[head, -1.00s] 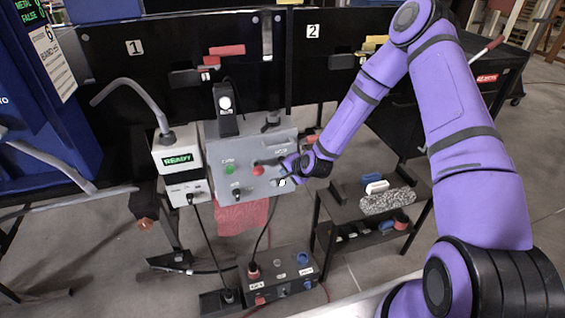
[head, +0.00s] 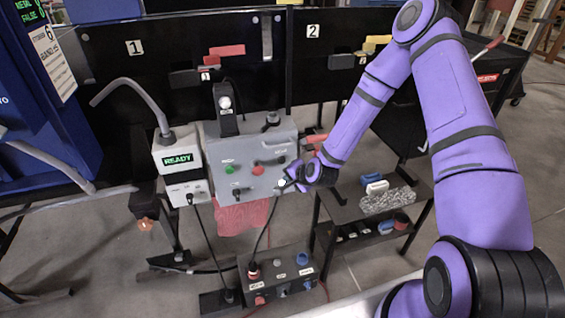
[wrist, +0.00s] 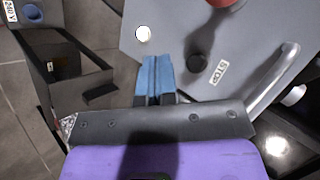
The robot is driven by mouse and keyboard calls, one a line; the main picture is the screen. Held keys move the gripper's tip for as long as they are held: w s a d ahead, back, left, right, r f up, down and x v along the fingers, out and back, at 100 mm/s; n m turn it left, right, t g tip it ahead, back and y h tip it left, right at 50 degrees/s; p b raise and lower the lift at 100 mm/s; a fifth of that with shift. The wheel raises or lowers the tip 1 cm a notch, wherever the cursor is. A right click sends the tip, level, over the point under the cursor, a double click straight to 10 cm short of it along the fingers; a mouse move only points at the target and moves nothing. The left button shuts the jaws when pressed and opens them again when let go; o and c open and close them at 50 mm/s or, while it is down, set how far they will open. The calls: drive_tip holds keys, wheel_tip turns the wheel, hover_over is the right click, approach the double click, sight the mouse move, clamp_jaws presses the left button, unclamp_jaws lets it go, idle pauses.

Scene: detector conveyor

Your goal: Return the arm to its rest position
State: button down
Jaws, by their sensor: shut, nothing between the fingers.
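My purple arm comes in from the right in the head view. Its gripper (head: 289,181) is in front of the lower right part of the grey control panel (head: 249,158). In the wrist view the gripper's blue fingertips (wrist: 156,75) are together with nothing between them. The panel with its STOP label (wrist: 219,72) lies beyond the fingertips. In the head view the panel carries a green button (head: 229,169) and a red button (head: 257,170).
A white unit (head: 179,157) showing READY stands left of the panel. A small black shelf (head: 345,212) with several items stands below my forearm. A switch box (head: 281,273) sits on the floor, with cables running to it. Black panels rise behind.

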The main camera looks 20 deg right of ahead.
drive_tip(key=s+d+r+n+g+h, duration=0.1)
drive_tip(key=s+d+r+n, duration=0.15)
drive_tip(key=r, duration=0.75)
drive_tip(key=s+d+r+n+g+h, duration=0.1)
drive_tip(key=s+r+n, duration=0.25)
drive_tip(key=r, duration=0.65)
drive_tip(key=s+d+r+n+g+h, duration=0.15)
drive_tip(key=s+r, duration=0.25)
drive_tip(key=r, duration=0.6)
drive_tip(key=s+r+n, duration=0.1)
drive_tip(key=s+r, duration=0.4)
drive_tip(key=s, duration=0.3)
drive_tip(key=s+d+r+n, duration=0.1)
drive_tip(key=s+r, duration=0.3)
drive_tip(key=s, duration=0.5)
drive_tip(key=s+d+r+n, duration=0.1)
drive_tip(key=s+r, duration=0.4)
drive_tip(key=s, duration=0.3)
drive_tip(key=shift+s+d+r, duration=0.15)
drive_tip(key=shift+s+r, duration=0.05)
drive_tip(key=shift+r, duration=0.1)
drive_tip(key=shift+w+n, duration=0.1)
drive_tip(key=shift+n, duration=0.15)
